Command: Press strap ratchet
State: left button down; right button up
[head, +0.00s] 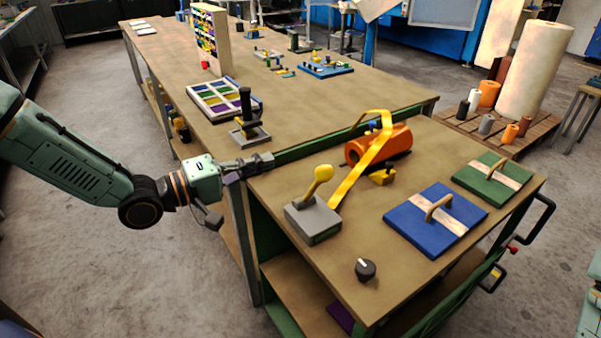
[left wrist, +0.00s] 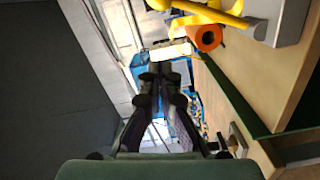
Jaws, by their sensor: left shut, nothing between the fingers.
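The strap ratchet appears to be the grey block (head: 314,222) with a yellow round-knobbed lever (head: 321,178), standing on the near bench. The lever is raised. A yellow strap (head: 360,165) runs from beside the block over an orange roll (head: 388,146). My left gripper (head: 268,159) is shut and empty at the bench's left edge, behind and left of the block, apart from it. In the left wrist view the closed fingers (left wrist: 160,74) point away from the block (left wrist: 284,22), which is cut off at upper right near the orange roll (left wrist: 208,38). My right gripper is not seen.
A blue pad (head: 412,222) and a green pad (head: 506,185), each with a handle, lie on the right of the bench. A black knob (head: 365,269) sits at the front. A small yellow piece (head: 383,177) lies by the roll. A black post stand (head: 247,120) rises behind my gripper.

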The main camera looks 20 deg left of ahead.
pick_arm(q)
jog(key=b, duration=0.2)
send_over(314, 189)
jog(key=a+v, duration=0.1)
jog(key=v, duration=0.2)
jog(key=shift+w+d+f, duration=0.3)
jog(key=shift+f, duration=0.2)
jog(key=shift+w, duration=0.1)
